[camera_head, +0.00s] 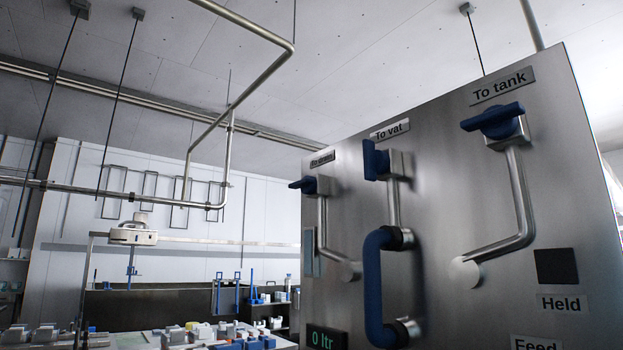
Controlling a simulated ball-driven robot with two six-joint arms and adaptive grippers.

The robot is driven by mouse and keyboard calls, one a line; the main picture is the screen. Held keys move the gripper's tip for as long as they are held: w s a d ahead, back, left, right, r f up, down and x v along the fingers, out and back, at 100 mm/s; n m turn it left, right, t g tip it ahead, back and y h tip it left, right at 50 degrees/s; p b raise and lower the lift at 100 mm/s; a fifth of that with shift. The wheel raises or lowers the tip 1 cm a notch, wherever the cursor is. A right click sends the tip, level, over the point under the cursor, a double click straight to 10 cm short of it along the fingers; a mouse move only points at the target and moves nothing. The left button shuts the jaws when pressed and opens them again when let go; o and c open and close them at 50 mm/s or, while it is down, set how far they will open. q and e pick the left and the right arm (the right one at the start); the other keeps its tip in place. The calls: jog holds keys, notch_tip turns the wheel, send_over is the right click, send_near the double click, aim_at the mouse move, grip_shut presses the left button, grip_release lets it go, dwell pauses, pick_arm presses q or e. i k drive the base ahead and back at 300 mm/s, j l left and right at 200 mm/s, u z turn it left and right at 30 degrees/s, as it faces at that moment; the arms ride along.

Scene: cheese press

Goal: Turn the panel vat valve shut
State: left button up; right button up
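The steel panel (440,150) fills the right side of the view, with three blue-handled valves. The vat valve (375,160), in the middle, sits under a "To vat" label (389,131). Its blue handle stands upright, in line with the steel pipe (393,203) below it. The tank valve (493,119), to the right under "To tank" (502,85), has its handle lying crosswise. Neither of my grippers is in view.
A large blue handle (372,285) stands out from the panel below the vat valve. A display (326,339) reads "0 ltr". A "Held" label (562,303) is at right. A cluttered bench (140,335) and overhead pipes (228,130) lie to the left.

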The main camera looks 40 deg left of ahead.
aim_at(376, 162)
jog(key=u, duration=0.95)
jog(key=j+z, duration=0.15)
jog(key=z, duration=0.35)
jog(key=i+j+z, duration=0.1)
jog(key=z, duration=0.4)
jog(key=j+z, duration=0.2)
jog(key=j, duration=0.25)
jog(key=j+z, duration=0.25)
jog(key=j, duration=0.2)
jog(key=k+j+z, duration=0.2)
jog(key=j, duration=0.25)
jog(key=j+z, duration=0.2)
jog(key=j, duration=0.25)
